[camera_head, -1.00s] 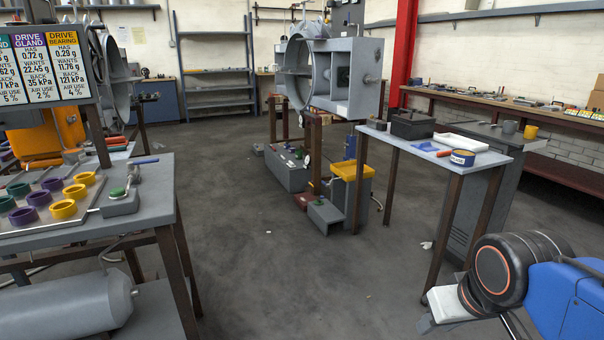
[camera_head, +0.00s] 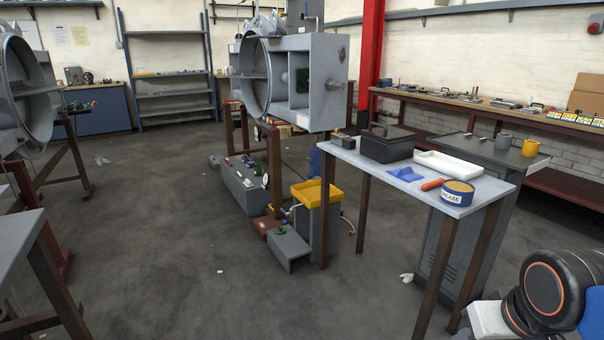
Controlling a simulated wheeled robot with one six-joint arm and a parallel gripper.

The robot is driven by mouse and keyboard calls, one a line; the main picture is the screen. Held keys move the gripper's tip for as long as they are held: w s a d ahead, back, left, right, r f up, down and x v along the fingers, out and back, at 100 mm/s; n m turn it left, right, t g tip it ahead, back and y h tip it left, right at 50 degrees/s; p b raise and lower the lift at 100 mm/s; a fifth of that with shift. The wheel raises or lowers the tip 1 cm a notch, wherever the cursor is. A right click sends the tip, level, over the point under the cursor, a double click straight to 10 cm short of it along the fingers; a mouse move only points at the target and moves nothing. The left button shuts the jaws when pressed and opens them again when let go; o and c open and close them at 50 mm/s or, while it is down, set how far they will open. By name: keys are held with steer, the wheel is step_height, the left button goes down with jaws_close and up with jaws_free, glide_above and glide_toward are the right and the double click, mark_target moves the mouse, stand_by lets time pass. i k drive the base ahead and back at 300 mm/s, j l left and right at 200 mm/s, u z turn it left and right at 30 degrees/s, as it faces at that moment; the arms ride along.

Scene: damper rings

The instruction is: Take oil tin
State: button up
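I cannot pick out a tin marked as oil. A round blue tin with a tan top (camera_head: 457,193) stands on the near right corner of a light grey side table (camera_head: 395,177); its label reads GREASE. Part of my arm, with black joints, orange rings and a white piece, shows at the bottom right, in front of and below that table. My gripper's fingers are not in view, so I cannot see whether they hold anything.
The table also holds a black box (camera_head: 388,143), white tray (camera_head: 448,164), blue cloth (camera_head: 405,174) and red-handled tool (camera_head: 432,184). Behind it, a dark cabinet (camera_head: 455,240) bears grey (camera_head: 503,144) and yellow (camera_head: 530,147) cups. A yellow-topped bin (camera_head: 318,198) stands left.

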mark_target(258, 169)
steer(key=i+j+u, duration=0.1)
steer(key=i+u, duration=0.25)
steer(key=i, duration=0.15)
steer(key=i+u, duration=0.4)
steer(key=i+l+u, duration=0.2)
steer(key=i+u, duration=0.15)
steer(key=i, duration=0.25)
steer(key=i+u, duration=0.15)
steer(key=i, duration=0.7)
steer(key=i+l+u, duration=0.15)
steer(key=i, duration=0.65)
steer(key=i+j+u, duration=0.2)
steer(key=i, duration=1.35)
steer(key=i+z, duration=0.9)
steer(key=i+j+z, duration=0.2)
steer(key=z, duration=0.25)
steer(key=i+j+z, duration=0.45)
steer(key=k+l, duration=0.1)
